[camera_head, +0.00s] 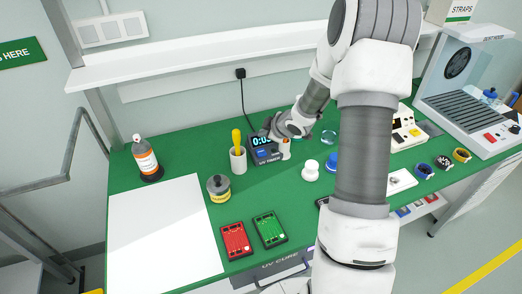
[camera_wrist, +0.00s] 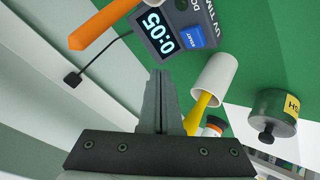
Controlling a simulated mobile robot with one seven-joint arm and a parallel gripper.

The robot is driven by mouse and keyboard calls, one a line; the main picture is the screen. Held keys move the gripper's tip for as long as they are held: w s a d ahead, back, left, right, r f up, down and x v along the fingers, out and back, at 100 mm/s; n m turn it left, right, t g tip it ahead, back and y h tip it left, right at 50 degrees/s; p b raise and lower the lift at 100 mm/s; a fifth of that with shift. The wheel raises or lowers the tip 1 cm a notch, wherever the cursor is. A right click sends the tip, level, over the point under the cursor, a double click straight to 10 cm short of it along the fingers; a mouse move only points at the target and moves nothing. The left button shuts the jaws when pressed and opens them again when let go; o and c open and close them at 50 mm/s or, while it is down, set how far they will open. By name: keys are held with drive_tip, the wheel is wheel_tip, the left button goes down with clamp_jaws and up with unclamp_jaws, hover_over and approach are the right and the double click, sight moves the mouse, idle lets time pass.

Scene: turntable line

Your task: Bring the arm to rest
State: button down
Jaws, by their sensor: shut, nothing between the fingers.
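My gripper (camera_head: 268,126) is at the end of my raised arm, close by the UV timer (camera_head: 265,148) at the back of the green bench. In the wrist view my gripper's two grey fingers (camera_wrist: 158,75) lie together, shut and empty. The timer (camera_wrist: 170,35) shows there with a lit display reading 0:05 and a blue start button. The fingertips appear just short of it in that view; I cannot tell the true gap. My arm hides part of the bench's middle right in the head view.
A white cup (camera_head: 238,160) with a yellow handle and a dark-lidded jar (camera_head: 218,188) stand left of the timer. An orange handle (camera_wrist: 105,25) is near the fingers. A shelf (camera_head: 200,62) runs above. A white sheet (camera_head: 160,240) lies clear at left.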

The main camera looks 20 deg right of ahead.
drive_tip(key=shift+r, duration=0.1)
idle(0.4)
drive_tip(key=s+a+r+m+g+h, duration=0.1)
drive_tip(key=s+r+m+h, duration=0.15)
drive_tip(key=s+r, duration=0.45)
drive_tip(key=s+a+r+m+h, duration=0.1)
drive_tip(key=s+r+m+h, duration=0.2)
drive_tip(key=r, duration=0.8)
drive_tip(key=s+a+r+m+y, duration=0.1)
drive_tip(key=s+a+m, duration=0.1)
drive_tip(key=s, duration=0.5)
drive_tip(key=s+a+r+m+g+y, duration=0.1)
drive_tip(key=s+a+r, duration=0.1)
drive_tip(key=s+a, duration=0.3)
drive_tip(key=s+a+r+m+g+y, duration=0.1)
drive_tip(key=s+a+m, duration=0.1)
drive_tip(key=s, duration=0.9)
drive_tip(key=shift+a+r+m+y, duration=0.35)
drive_tip(key=shift+a, duration=0.4)
idle(1.8)
